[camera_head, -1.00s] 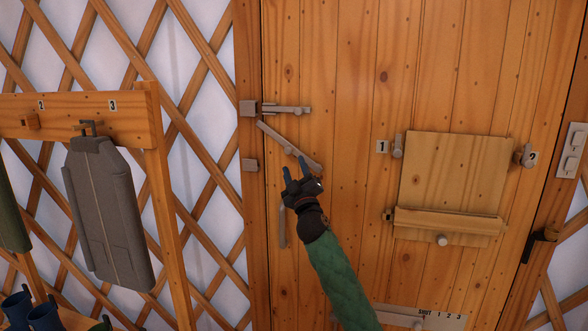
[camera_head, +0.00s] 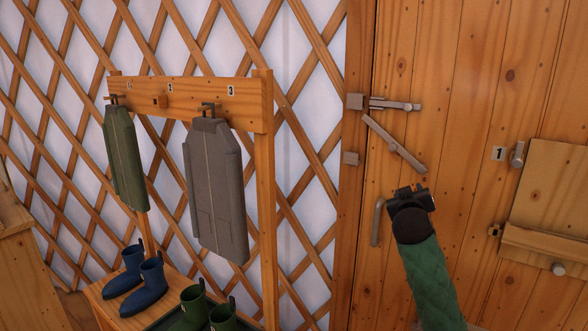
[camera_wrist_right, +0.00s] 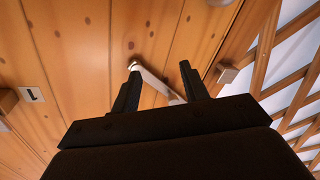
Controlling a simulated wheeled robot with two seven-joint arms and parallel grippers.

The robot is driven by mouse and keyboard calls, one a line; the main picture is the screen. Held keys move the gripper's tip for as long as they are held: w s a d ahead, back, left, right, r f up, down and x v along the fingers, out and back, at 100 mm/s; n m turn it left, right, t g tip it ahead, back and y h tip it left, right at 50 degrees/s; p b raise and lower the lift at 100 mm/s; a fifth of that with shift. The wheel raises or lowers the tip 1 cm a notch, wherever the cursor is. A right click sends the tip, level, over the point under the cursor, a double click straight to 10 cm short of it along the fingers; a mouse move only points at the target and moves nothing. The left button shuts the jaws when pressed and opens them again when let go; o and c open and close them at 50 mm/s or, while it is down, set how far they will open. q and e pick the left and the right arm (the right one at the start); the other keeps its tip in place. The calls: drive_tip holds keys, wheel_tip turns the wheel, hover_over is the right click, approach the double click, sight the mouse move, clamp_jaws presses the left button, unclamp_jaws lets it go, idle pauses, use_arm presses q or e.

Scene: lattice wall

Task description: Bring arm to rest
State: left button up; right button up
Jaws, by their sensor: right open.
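My right gripper (camera_head: 408,190), on a green quilted sleeve, is in front of the wooden door, just below a slanted grey latch lever (camera_head: 394,143). Its two dark fingers are apart in the right wrist view (camera_wrist_right: 160,85), with nothing between them but the door and the lever (camera_wrist_right: 155,84) behind. The gripper looks clear of the lever, though the exact gap is hard to tell. My left gripper is not in view.
A grey bolt (camera_head: 392,104) sits above the lever and a door handle (camera_head: 377,222) below left. A wooden hatch (camera_head: 555,195) is at right. A rack (camera_head: 200,97) holds a green coat (camera_head: 125,160) and a grey coat (camera_head: 215,190). Blue boots (camera_head: 135,272) and green boots (camera_head: 205,312) stand beneath.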

drive_tip(key=s+a+f+g+y+p, duration=0.1)
drive_tip(key=s+a+f+g+y, duration=0.2)
drive_tip(key=s+f, duration=0.5)
drive_tip(key=s+a+f+n+g+y+p, duration=0.1)
drive_tip(key=s+a+f+g, duration=0.2)
drive_tip(key=s+a+f, duration=0.35)
drive_tip(key=s+a+f+g+y+p, duration=0.1)
drive_tip(key=s+a+f+g+y, duration=0.15)
drive_tip(key=s+f, duration=0.65)
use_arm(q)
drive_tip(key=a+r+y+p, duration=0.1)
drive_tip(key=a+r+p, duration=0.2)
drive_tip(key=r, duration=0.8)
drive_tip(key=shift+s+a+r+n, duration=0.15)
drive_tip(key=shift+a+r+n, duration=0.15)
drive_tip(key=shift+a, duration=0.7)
use_arm(e)
drive_tip(key=s+a+f+g, duration=0.2)
drive_tip(key=s+f, duration=0.3)
drive_tip(key=s, duration=0.5)
drive_tip(key=s+a+f+g, duration=0.2)
drive_tip(key=s+f, duration=0.4)
drive_tip(key=s, duration=0.4)
drive_tip(key=s+a+f+g, duration=0.2)
drive_tip(key=s+f, duration=0.4)
drive_tip(key=s, duration=0.4)
drive_tip(key=shift+s+y, duration=0.4)
drive_tip(key=shift+y, duration=0.05)
